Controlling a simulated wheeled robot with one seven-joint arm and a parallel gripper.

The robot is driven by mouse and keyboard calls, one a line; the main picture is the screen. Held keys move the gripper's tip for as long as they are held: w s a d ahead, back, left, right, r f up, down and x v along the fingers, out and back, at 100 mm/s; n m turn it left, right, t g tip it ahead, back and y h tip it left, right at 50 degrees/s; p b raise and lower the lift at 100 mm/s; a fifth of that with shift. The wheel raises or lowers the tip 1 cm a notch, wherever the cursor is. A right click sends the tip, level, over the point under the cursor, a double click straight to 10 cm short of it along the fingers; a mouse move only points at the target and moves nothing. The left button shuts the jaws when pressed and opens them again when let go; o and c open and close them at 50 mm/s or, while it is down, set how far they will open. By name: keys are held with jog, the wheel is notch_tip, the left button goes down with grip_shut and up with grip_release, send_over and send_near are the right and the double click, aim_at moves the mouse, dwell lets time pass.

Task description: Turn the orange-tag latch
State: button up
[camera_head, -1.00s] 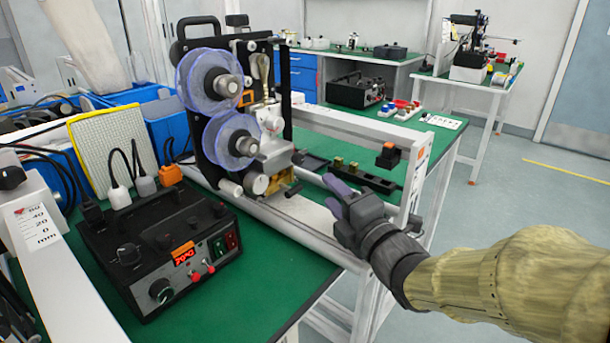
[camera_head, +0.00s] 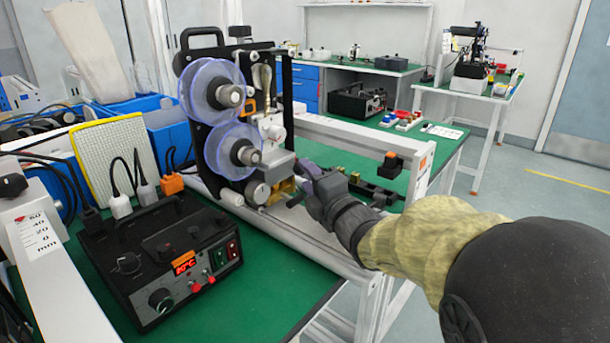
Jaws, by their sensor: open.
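The coder machine (camera_head: 195,150) stands upright on the green bench, with two clear purple-rimmed reels on its front. A small orange tag (camera_head: 249,104) sits on its plate beside the upper reel, near a pale lever (camera_head: 261,77). Lower down are a brass-coloured block (camera_head: 280,190) and a small dark handle (camera_head: 296,199). I cannot tell which of these parts is the latch. My gripper (camera_head: 307,172) is open and empty, just right of the machine's lower front, close to the block and handle. I cannot tell whether it touches them. The gripper hides part of the bench behind.
A black-and-orange block (camera_head: 391,164) sits on the white frame rail to the right. Open floor lies to the right.

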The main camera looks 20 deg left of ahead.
jog(key=shift+x, duration=1.15)
jog(key=shift+c, duration=0.2)
grip_shut()
